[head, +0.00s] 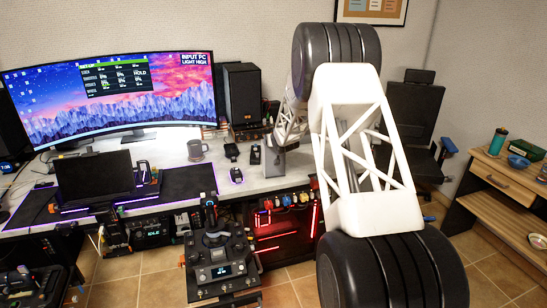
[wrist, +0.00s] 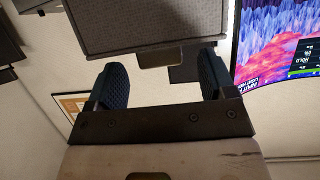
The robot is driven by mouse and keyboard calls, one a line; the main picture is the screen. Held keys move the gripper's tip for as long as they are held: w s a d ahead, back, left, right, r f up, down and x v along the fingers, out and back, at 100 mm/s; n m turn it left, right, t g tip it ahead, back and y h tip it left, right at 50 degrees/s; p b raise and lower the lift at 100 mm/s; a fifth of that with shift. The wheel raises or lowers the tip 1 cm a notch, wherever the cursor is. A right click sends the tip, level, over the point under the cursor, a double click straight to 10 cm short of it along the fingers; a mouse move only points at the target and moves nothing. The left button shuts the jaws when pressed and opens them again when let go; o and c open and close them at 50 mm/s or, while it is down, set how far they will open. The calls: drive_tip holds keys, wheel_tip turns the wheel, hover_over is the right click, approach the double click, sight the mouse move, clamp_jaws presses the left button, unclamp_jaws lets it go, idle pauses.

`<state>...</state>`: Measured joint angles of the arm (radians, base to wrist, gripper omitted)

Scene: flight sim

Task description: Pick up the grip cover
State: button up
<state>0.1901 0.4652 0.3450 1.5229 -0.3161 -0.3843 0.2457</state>
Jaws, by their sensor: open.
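I cannot make out the grip cover for certain in either view. A black flight stick (head: 209,207) stands upright on a control base in front of the desk in the head view. My gripper (wrist: 163,66) shows in the wrist view with its two blue pads wide apart and nothing held between them. A dark grey panel with a small tab lies beyond the pads there; I cannot tell what it is. In the head view my arm's large links hide much of the scene behind them, and the gripper is not clearly visible.
A curved monitor (head: 110,88) stands on the white desk beside a black speaker (head: 243,93). A grey mug (head: 196,150) and a mouse (head: 237,175) are on the desk. A dark laptop-like screen (head: 95,178) stands at left. A wooden side table (head: 510,178) is at right.

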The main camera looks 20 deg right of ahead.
drive_tip(key=shift+w+f, duration=0.15)
drive_tip(key=shift+w, duration=0.3)
idle(0.3)
drive_tip(key=c, duration=1.3)
